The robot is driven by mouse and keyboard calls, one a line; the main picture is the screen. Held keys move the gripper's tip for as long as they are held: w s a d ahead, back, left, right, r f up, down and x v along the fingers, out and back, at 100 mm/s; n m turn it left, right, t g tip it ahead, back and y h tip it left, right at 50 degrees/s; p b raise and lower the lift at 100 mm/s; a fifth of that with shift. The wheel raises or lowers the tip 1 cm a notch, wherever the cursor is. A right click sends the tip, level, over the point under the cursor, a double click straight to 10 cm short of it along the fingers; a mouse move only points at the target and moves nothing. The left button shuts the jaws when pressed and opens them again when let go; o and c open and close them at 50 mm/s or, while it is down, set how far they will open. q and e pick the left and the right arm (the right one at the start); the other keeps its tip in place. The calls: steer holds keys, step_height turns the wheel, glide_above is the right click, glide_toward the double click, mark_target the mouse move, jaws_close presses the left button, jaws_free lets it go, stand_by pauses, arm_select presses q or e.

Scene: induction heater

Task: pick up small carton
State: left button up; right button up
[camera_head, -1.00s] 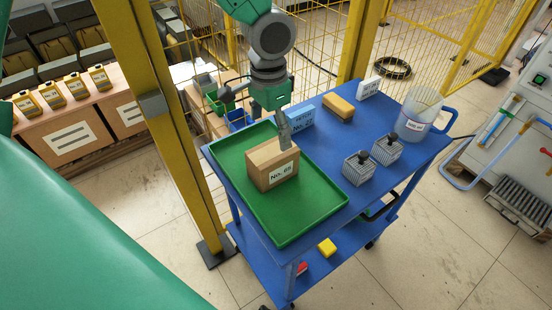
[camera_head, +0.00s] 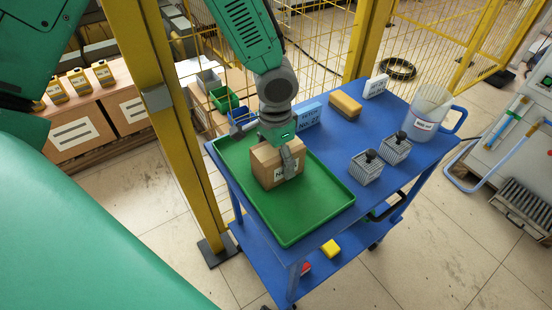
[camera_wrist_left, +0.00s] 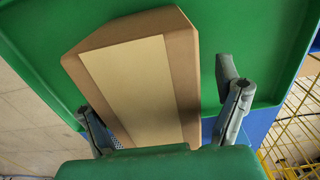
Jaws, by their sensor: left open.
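The small carton (camera_head: 268,165) is a brown box with a white number label, standing on the green tray (camera_head: 314,205) on the blue cart. My left gripper (camera_head: 268,148) is above and around the carton in the head view. One finger hangs in front of the labelled face and partly hides it. In the left wrist view the carton (camera_wrist_left: 135,85) lies between the two spread fingers of my left gripper (camera_wrist_left: 165,115), with a gap to the right finger. The left finger is close to the carton; contact is unclear. My right gripper is not in view.
The blue cart (camera_head: 400,165) also holds a blue box (camera_head: 307,116), a yellow-brown box (camera_head: 345,105), a white sign (camera_head: 375,86), two grey ribbed blocks (camera_head: 366,168) and a clear jug (camera_head: 427,112). A yellow post (camera_head: 172,125) stands left of the cart.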

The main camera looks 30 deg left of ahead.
arm_select(q)
steer(key=shift+d+r, duration=0.1)
steer(key=shift+d, duration=0.45)
steer(key=c, duration=1.5)
steer(key=shift+d+r, duration=0.15)
steer(key=shift+c, duration=0.2)
